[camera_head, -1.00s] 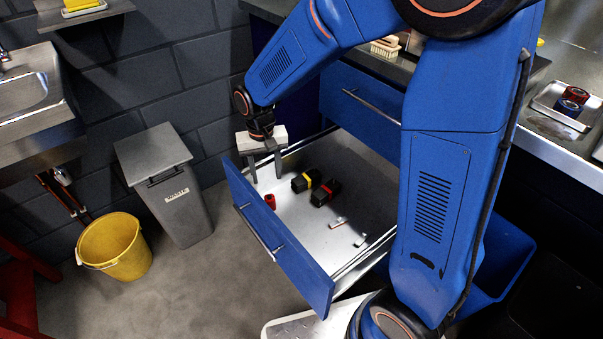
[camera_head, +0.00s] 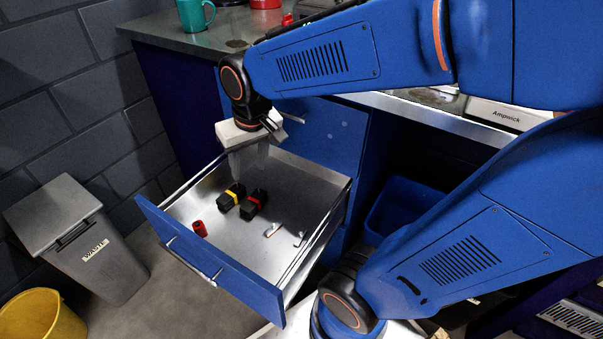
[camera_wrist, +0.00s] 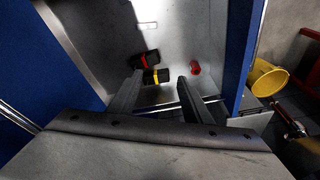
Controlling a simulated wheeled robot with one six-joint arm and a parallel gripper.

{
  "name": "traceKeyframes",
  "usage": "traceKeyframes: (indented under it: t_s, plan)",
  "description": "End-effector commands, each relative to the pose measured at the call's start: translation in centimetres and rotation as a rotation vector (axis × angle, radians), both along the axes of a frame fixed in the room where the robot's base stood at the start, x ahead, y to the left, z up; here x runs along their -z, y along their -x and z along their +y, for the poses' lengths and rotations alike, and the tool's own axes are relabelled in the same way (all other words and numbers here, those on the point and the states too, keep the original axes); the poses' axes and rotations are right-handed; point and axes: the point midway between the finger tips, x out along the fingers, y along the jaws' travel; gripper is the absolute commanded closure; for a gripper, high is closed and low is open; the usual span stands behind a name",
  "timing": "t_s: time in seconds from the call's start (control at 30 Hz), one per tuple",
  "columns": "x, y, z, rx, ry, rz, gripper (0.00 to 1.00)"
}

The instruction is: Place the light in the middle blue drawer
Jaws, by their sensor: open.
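A blue-fronted drawer (camera_head: 212,262) is pulled open, with a bare metal floor. A small red piece (camera_head: 199,228), which looks like the light, lies inside near the drawer's front panel; it also shows in the wrist view (camera_wrist: 195,68). My gripper (camera_head: 250,168) is above the left rear part of the drawer, fingers pointing down and blurred in the head view. In the wrist view the fingers (camera_wrist: 157,78) stand apart with nothing held between them. The red piece is just outside the right finger there.
In the drawer lie a black block with a yellow band (camera_head: 231,196), one with a red band (camera_head: 253,205) and small metal pieces (camera_head: 272,230). A closed blue drawer front (camera_head: 325,135) is above. A grey bin (camera_head: 75,240) and yellow bucket (camera_head: 40,320) stand left.

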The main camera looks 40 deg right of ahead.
Motion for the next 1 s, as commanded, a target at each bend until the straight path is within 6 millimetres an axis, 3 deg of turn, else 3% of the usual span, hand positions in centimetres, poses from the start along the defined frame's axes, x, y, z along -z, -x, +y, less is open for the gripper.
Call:
traceKeyframes:
  t_s: [0.2,0.5,0.7,1.0]
  plan:
    - [-1.9,4.8,-3.4,0.008,0.009,-0.076,0.55]
    - [-2.6,10.5,-6.2,0.011,0.034,-0.159,0.55]
    - [-2.6,12.0,-6.8,0.011,0.044,-0.181,0.55]
    - [-2.6,12.2,-6.9,0.01,0.045,-0.182,0.55]
